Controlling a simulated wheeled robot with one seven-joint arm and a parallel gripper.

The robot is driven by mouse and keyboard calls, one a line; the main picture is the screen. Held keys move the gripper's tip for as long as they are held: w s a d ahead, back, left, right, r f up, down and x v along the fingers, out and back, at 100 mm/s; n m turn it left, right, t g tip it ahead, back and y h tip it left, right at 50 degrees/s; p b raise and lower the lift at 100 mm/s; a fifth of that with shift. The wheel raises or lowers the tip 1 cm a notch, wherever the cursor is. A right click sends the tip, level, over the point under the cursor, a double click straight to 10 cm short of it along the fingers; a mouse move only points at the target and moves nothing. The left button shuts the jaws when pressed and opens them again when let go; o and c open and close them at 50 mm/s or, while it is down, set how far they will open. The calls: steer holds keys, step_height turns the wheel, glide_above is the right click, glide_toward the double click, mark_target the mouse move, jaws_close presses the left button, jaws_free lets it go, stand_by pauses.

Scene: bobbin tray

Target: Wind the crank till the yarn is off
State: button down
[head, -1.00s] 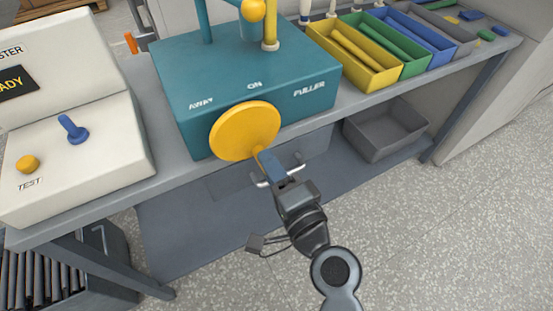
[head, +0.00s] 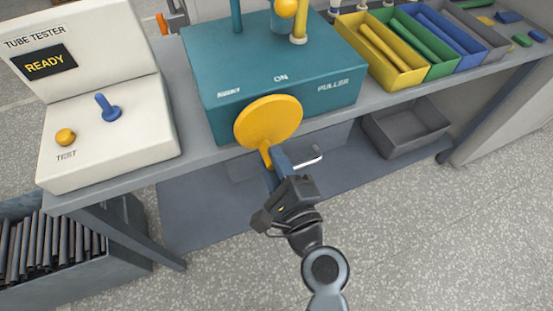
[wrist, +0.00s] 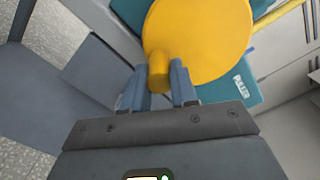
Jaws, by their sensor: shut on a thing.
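The crank is a yellow disc (head: 268,121) on the front face of the teal puller box (head: 270,70). A short yellow handle (wrist: 158,72) sticks out near the disc's rim, at its lower left in the head view. My gripper (head: 272,162) is shut on this handle; in the wrist view a blue-grey finger (wrist: 181,82) stands on each side of it. The handle's tip shows between the fingers. A yellow tube (head: 299,22) stands upright on top of the box, cut off by the picture's top edge. I cannot make out any yarn on it.
A white tube tester (head: 110,140) reading READY stands left on the bench. Yellow (head: 404,77), green and blue bins of tubes stand right. A grey bin (head: 405,128) sits on the lower shelf, and a crate of dark tubes (head: 60,275) is at lower left.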

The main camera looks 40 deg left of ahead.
steer(key=shift+s+f, duration=0.1)
stand_by(0.3)
steer(key=c, duration=0.9)
jaws_free()
steer(key=shift+d, duration=0.1)
steer(key=shift+b+v, duration=0.4)
steer(key=shift+v, duration=3.4)
